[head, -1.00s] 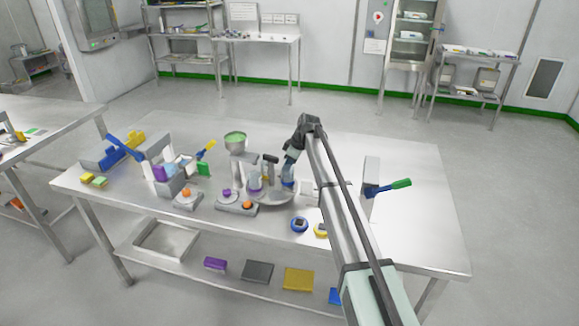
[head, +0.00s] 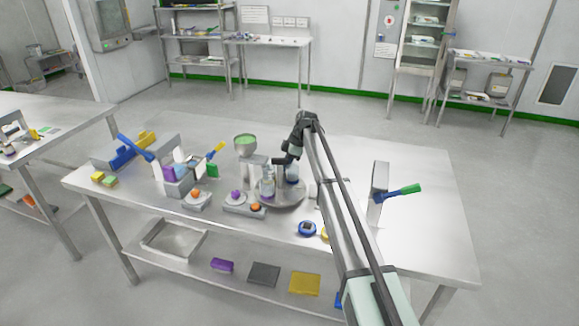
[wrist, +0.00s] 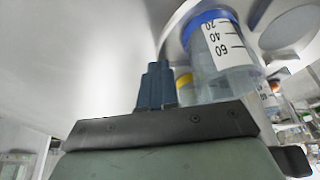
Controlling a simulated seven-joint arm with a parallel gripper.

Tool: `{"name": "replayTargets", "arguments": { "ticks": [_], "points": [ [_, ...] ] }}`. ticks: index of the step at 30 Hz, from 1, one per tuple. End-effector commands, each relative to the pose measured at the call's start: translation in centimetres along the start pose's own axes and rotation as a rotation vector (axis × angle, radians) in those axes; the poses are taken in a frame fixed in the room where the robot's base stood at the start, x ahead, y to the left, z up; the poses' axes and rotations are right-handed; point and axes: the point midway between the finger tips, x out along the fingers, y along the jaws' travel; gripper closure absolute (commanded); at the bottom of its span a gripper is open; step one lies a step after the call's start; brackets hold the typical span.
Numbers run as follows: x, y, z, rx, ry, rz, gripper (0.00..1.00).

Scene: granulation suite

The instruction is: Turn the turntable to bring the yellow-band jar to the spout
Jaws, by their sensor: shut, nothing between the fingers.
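The turntable (head: 290,203) is a round grey plate on the steel table, with clear jars standing on it. A jar with a blue band (wrist: 212,18) and printed marks is close in the wrist view, right of my gripper (wrist: 157,72). The yellow-band jar (wrist: 184,80) shows partly behind the fingers and the blue-band jar; I cannot pick it out in the head view. My gripper (head: 283,160) is shut and empty, low among the jars at the turntable's back. The spout is under the funnel (head: 246,146) with green contents; its outlet is unclear.
A blue round item (head: 307,229) lies at the table's front. The table's back right is clear.

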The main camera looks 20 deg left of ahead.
Motion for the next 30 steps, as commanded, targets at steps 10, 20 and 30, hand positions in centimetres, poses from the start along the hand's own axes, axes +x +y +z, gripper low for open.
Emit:
{"name": "replayTargets", "arguments": {
  "ticks": [10, 20, 30],
  "points": [
    [0.7, 0.4, -1.6, -0.097, 0.0, -0.039, 1.0],
    [1.1, 0.5, -2.7, -0.093, -0.001, -0.038, 1.0],
    [1.3, 0.5, -3.2, -0.093, -0.001, -0.037, 1.0]
  ]
}}
